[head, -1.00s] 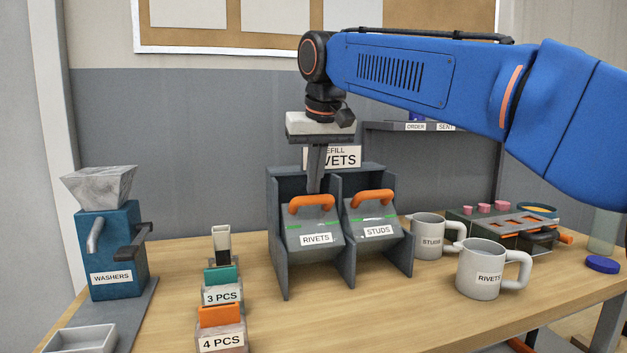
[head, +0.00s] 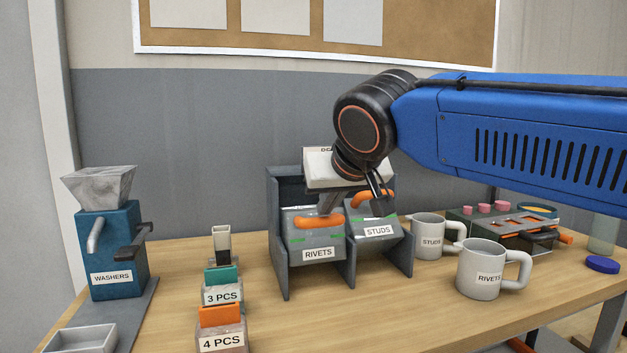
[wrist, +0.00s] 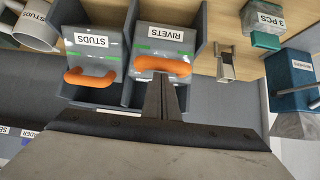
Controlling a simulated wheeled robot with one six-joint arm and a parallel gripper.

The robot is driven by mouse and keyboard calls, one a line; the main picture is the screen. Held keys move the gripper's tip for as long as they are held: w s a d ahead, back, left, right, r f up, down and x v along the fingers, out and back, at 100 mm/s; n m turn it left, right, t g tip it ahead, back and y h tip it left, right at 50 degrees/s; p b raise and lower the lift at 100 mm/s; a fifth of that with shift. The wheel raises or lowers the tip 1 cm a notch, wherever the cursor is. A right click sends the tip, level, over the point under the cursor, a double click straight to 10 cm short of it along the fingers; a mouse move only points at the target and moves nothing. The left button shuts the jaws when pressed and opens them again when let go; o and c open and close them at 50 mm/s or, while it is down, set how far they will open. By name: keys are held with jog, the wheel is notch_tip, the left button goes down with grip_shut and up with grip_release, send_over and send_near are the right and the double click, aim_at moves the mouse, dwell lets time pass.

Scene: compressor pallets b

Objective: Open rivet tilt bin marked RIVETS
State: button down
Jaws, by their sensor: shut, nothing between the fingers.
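The grey RIVETS tilt bin (head: 297,253) sits in the left bay of the dark grey rack, its front tipped forward and lower than the STUDS bin (head: 365,240). Its orange handle (head: 308,222) runs across the front top; it also shows in the wrist view (wrist: 170,66). My gripper (head: 327,208) is shut and empty, its fingertips at the handle on the rack side. In the wrist view the tips of the fingers (wrist: 164,76) meet the handle's edge. Whether they touch it is hard to tell. The bin's inside is not clearly seen.
The STUDS bin's orange handle (head: 368,199) is close beside my wrist. A STUDS mug (head: 428,238) and a RIVETS mug (head: 480,270) stand at right. A blue WASHERS dispenser (head: 112,250) and the 3 PCS block (head: 222,297) stand at left.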

aim_at(326, 225)
jog(key=shift+s+d+f, duration=0.2)
jog(key=shift+s+f, duration=0.3)
jog(key=shift+s, duration=0.05)
jog(key=shift+s+d+f, duration=0.15)
jog(key=shift+s+f, duration=0.35)
jog(key=shift+s, duration=0.05)
